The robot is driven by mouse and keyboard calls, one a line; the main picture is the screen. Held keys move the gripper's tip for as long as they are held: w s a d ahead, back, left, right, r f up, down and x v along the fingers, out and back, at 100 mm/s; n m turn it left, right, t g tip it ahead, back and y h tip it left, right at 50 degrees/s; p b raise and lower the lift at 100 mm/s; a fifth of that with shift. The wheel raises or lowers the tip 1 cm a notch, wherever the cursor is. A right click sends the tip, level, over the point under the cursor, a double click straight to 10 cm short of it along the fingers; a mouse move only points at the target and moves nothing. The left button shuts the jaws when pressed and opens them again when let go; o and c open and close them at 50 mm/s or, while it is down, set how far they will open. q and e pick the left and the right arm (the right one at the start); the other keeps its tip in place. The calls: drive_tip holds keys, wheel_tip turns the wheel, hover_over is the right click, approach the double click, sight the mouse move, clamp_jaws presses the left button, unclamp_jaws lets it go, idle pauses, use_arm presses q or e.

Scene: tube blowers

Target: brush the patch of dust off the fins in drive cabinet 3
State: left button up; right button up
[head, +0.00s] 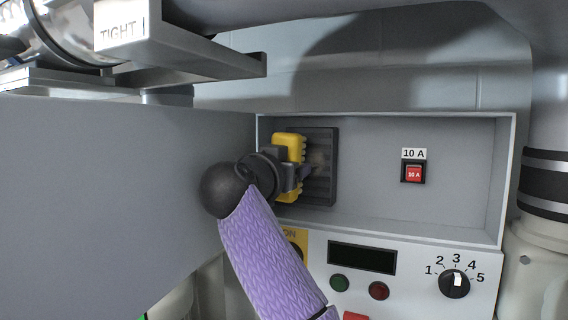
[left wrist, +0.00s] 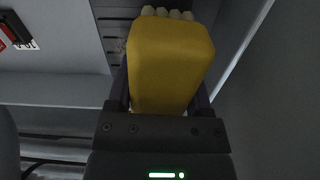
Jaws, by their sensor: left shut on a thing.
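My left gripper (head: 292,176) is shut on a yellow brush (head: 289,147) inside the open cabinet (head: 460,205). In the left wrist view the yellow brush body (left wrist: 170,62) fills the space between the fingers, and its pale bristle tufts (left wrist: 168,13) point away toward the fins. The dark finned block (head: 325,192) is on the cabinet's back wall, just right of the brush. A faint brownish dust patch (head: 319,158) shows on it. The brush and gripper hide the block's left part. I cannot tell whether the bristles touch the fins. My right gripper is not in view.
A red 10 A switch (head: 414,172) is on the back wall to the right. The grey door panel (head: 110,190) stands at the left. Below are a display (head: 362,258), buttons and a numbered dial (head: 454,284). A metal bracket (head: 190,50) overhangs at upper left.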

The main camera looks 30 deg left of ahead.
use_arm(q)
drive_tip(key=shift+w, duration=1.1)
idle(0.4)
